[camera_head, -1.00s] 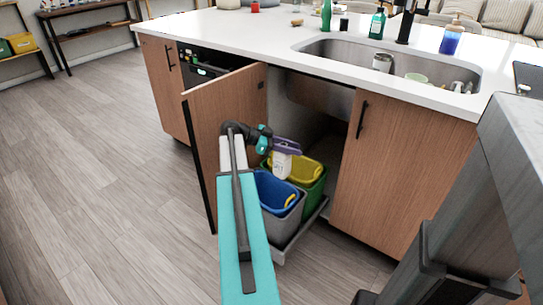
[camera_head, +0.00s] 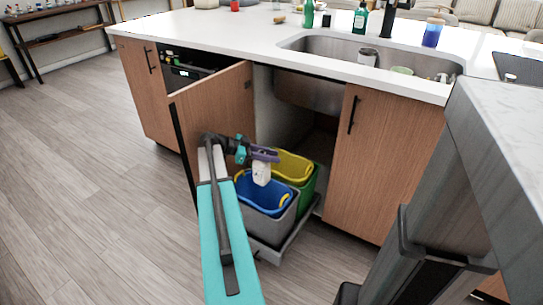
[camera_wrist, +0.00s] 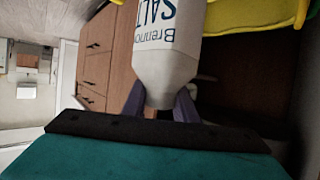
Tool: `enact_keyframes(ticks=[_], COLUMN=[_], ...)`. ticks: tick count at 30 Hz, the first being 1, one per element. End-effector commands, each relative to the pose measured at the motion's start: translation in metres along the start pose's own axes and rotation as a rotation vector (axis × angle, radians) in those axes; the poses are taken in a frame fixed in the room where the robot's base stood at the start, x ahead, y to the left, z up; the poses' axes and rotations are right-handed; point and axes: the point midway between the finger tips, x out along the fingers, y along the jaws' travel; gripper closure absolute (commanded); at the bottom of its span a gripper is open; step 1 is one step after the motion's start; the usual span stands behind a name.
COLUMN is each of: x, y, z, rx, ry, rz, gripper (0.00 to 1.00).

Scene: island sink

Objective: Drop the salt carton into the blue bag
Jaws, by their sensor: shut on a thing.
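The white salt carton (camera_wrist: 168,50) with blue "SALT" lettering is held between the two purple fingers of my gripper (camera_wrist: 160,104) in the wrist view. In the head view my gripper (camera_head: 264,154) is shut on the carton (camera_head: 261,173), which hangs over the back part of the blue bag (camera_head: 262,192). The blue bag lines the grey bin in the pull-out under the sink. The carton's upper end is partly covered by the gripper in the head view. The carton's height above the bag's rim is hard to tell.
A yellow bag (camera_head: 293,166) in a green bin (camera_head: 308,188) stands right behind the blue one. An open cabinet door (camera_head: 212,115) is close on the left of my arm. The counter (camera_head: 225,40) with the sink (camera_head: 330,52) lies above and behind.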

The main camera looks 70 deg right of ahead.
Motion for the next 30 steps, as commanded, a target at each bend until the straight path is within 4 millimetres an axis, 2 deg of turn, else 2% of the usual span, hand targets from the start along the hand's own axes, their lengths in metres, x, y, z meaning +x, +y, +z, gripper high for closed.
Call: enact_keyframes(ticks=[18,30], x=[0.02,0.024], y=[0.0,0.0], z=[0.044,0.051], rx=[0.0,0.002], ry=[0.001,0.001], rz=[0.002,0.003], gripper=[1.0,1.0])
